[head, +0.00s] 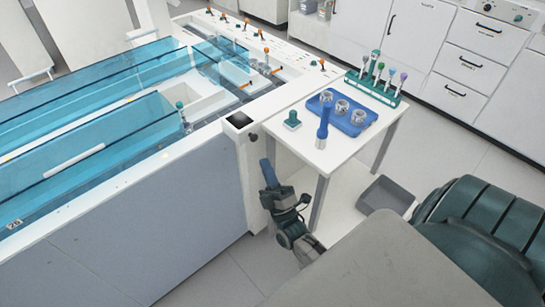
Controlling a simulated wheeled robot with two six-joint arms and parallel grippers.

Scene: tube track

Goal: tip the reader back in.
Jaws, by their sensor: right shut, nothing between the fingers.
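A white housing with a dark square top (240,121) stands at the near corner of the track and may be the reader; I cannot tell its tilt for sure. A small dark knob (253,137) sticks out at its right side. My right gripper (267,166) is shut and empty, its blue fingers together and pointing up. In the picture it is just below and right of the housing, in front of the white corner post; I cannot tell whether it touches. My left gripper is not in view.
Transparent blue covers (90,85) enclose the track. A grey bin (385,195) sits below.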

